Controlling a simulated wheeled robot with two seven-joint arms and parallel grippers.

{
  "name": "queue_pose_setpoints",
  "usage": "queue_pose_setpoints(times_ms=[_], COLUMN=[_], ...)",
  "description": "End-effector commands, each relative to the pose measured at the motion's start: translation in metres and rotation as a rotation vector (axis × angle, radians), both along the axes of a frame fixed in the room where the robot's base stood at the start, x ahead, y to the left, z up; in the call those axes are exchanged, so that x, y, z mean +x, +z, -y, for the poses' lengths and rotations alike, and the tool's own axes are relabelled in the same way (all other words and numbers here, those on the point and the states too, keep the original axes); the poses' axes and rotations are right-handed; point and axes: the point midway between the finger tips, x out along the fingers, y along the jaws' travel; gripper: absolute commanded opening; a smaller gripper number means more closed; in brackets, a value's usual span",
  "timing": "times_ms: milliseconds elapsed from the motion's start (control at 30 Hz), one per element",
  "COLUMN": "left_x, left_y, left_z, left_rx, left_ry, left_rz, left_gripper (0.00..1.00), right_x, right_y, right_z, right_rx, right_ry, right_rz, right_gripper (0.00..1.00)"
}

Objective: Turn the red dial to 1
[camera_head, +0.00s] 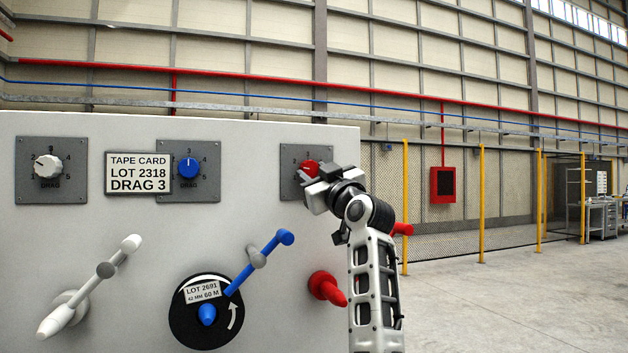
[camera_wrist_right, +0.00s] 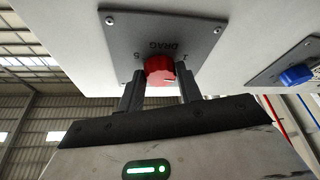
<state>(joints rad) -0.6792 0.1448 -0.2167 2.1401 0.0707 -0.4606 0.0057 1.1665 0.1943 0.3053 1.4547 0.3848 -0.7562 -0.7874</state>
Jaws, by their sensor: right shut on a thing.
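The red dial (camera_head: 309,167) sits on a dark grey square plate (camera_head: 289,186) at the right end of the panel. My right gripper (camera_head: 318,180) is at the dial and covers its lower right and part of the plate's scale. In the right wrist view the red dial (camera_wrist_right: 159,69) is between the two dark fingers of my right gripper (camera_wrist_right: 160,92), which is shut on it. The plate in that view reads DRAG; the dial's pointer setting cannot be made out. My left gripper is not in view.
A white dial (camera_head: 47,166) and a blue dial (camera_head: 188,167) are on the same panel (camera_head: 260,130), with a tape card (camera_head: 139,173) between them. Open floor lies right.

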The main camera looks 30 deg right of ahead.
Motion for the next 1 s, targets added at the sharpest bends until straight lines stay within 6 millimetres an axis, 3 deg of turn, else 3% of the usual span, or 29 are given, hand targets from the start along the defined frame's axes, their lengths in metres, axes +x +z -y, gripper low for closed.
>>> queue_pose_setpoints(times_ms=[500,1000], left_x=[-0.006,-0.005], left_y=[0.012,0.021], left_z=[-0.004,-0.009], left_rx=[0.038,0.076], left_ry=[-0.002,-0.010], left_rz=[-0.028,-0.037], left_gripper=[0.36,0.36], right_x=[0.000,-0.001], right_y=[0.005,0.004], right_z=[0.006,0.006], right_rx=[-0.457,-0.676], right_ry=[-0.001,0.003], right_rz=[-0.120,-0.169], right_gripper=[0.12,0.12])
